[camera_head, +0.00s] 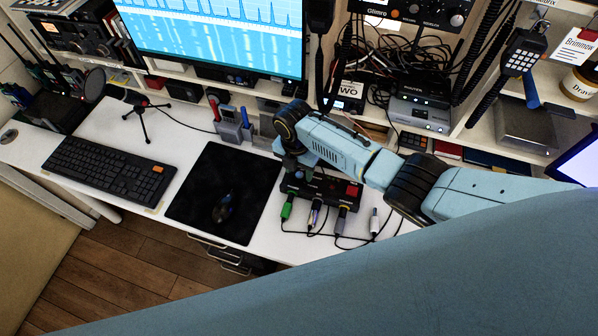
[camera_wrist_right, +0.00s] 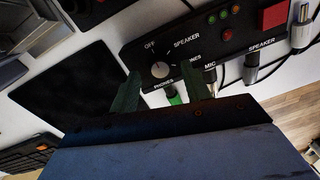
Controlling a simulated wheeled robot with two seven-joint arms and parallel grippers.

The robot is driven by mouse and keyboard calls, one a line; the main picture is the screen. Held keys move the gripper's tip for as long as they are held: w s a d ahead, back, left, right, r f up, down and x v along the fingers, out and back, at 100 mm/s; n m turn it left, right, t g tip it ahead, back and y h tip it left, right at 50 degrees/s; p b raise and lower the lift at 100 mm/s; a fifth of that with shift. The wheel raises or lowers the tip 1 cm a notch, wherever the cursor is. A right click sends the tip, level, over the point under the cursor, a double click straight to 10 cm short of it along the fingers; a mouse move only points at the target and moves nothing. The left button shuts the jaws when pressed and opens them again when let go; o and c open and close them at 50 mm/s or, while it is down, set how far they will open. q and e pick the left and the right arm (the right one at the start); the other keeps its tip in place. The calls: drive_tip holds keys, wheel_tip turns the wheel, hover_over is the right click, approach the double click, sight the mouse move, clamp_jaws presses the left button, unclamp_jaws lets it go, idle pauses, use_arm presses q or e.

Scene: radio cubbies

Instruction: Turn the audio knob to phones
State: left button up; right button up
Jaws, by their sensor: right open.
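The black audio box (camera_head: 325,190) stands on the white desk, with plugs and cables along its near edge. In the right wrist view the box (camera_wrist_right: 222,50) shows a round grey knob (camera_wrist_right: 160,70) among the labels OFF, SPEAKER and a partly covered one ending in "NES". I cannot tell which label the knob points to. My right gripper (camera_wrist_right: 160,68) is open, with one dark green finger on each side of the knob; contact cannot be made out. In the head view my right gripper (camera_head: 291,170) is over the box's left end and hides the knob. My left gripper is out of view.
A black mouse pad (camera_head: 205,180) with a mouse (camera_head: 223,208) lies left of the box, and a keyboard (camera_head: 110,170) farther left. A red button (camera_wrist_right: 271,18) is at the box's other end. Shelves with radios and hanging cords stand behind.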

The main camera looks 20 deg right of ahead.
drive_tip(key=shift+f, duration=0.65)
drive_tip(key=c, duration=1)
